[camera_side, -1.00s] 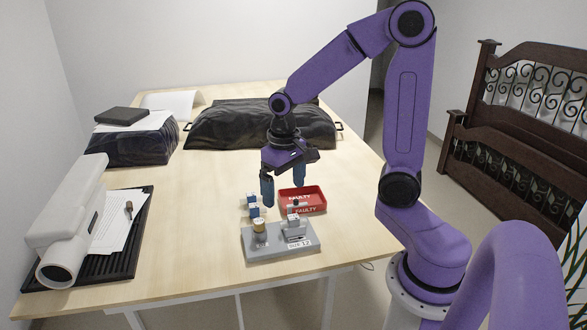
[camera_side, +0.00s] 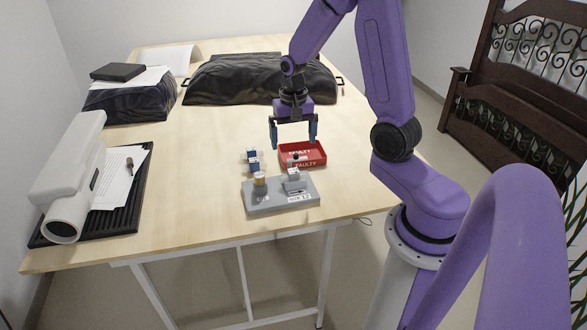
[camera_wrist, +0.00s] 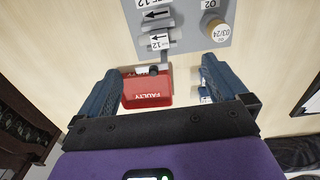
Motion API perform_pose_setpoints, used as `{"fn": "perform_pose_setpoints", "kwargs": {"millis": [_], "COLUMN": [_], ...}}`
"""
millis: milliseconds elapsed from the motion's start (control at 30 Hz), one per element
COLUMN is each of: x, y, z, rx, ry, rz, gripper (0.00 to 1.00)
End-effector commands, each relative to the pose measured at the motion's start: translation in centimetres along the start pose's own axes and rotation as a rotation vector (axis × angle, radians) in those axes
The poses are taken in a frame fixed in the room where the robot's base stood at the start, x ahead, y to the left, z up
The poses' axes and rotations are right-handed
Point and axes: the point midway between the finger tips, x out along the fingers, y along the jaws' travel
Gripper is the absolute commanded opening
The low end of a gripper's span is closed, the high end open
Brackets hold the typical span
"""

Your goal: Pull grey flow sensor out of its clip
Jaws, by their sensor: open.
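The grey flow sensor (camera_side: 293,178) sits in its clip at the right of a grey block (camera_side: 262,203). In the wrist view the flow sensor (camera_wrist: 157,28) carries arrow labels reading 12, and a dark round end (camera_wrist: 154,70) lies by the red tray. My gripper (camera_side: 293,143) is open and empty, pointing down above and behind the block, over the red tray. In the wrist view my gripper (camera_wrist: 160,70) has its two blue fingers spread wide, apart from the sensor. The clip itself is too small to make out clearly.
A tan-topped O2 cylinder (camera_side: 260,180) stands on the block left of the sensor. A red FAULTY tray (camera_side: 303,161) is behind it. Small blue-and-white parts (camera_side: 253,160) lie left of the tray. A white device (camera_side: 70,175) is at far left. The table middle is clear.

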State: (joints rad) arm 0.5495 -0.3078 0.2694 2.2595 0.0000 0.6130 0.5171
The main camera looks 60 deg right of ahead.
Motion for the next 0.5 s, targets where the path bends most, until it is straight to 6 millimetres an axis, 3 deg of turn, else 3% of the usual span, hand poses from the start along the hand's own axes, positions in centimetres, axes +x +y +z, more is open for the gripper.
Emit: {"fn": "perform_pose_setpoints", "kwargs": {"millis": [500], "x": [8.1], "y": [0.1], "z": [0.1], "rx": [0.000], "ry": [-0.005], "rz": [0.003], "gripper": [1.00]}}
